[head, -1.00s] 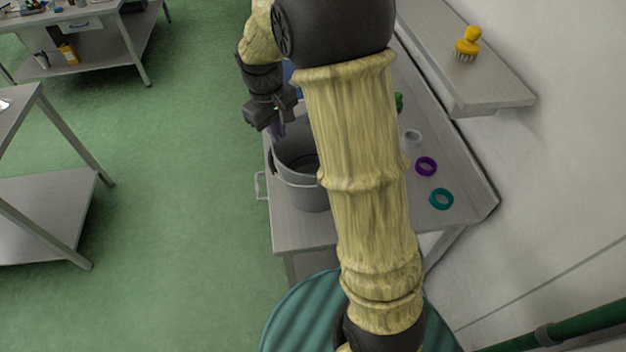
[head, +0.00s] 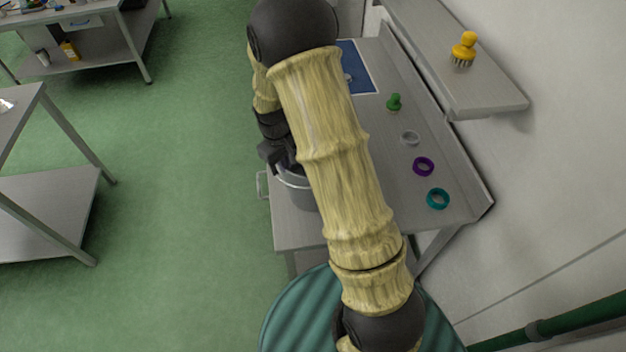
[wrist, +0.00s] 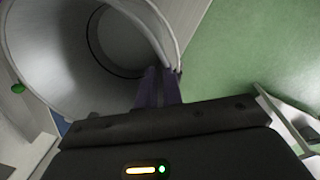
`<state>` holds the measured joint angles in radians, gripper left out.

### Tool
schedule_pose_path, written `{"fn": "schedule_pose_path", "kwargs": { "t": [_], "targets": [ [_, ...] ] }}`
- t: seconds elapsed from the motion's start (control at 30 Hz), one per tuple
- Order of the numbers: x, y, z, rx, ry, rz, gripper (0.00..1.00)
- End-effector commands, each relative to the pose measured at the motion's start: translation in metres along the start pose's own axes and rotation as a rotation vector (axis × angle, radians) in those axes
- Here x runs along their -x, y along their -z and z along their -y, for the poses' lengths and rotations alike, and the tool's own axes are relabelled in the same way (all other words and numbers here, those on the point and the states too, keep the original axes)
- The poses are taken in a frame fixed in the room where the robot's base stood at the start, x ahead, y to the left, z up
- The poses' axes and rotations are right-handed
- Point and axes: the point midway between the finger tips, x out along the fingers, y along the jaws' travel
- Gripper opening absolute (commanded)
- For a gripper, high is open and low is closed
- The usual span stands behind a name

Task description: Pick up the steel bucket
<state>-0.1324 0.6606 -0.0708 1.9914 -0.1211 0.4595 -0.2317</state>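The steel bucket (head: 299,193) stands on the near left part of the steel table, mostly hidden behind my arm in the head view. A side handle (head: 262,185) sticks out past the table's left edge. In the wrist view the bucket (wrist: 60,55) fills the upper left, with its open mouth and rim in sight. My gripper (wrist: 160,80) has its purple fingers at the bucket's rim, close together with a narrow gap. Whether they press on the rim cannot be told. In the head view my arm hides the fingertips.
On the table (head: 297,233) lie a teal ring (head: 438,199), a purple ring (head: 423,167), a pale ring (head: 410,138), a green knobbed piece (head: 394,102) and a blue mat (head: 357,70). A wall shelf (head: 490,98) holds a yellow brush (head: 464,48).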

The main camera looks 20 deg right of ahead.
Motion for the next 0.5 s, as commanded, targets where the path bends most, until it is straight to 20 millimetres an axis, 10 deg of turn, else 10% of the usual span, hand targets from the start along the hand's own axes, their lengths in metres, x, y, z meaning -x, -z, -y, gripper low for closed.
{"fn": "schedule_pose_path", "kwargs": {
  "t": [0.5],
  "targets": [
    [-0.033,0.001,0.001,-0.001,0.001,0.004,0.08]
  ]
}}
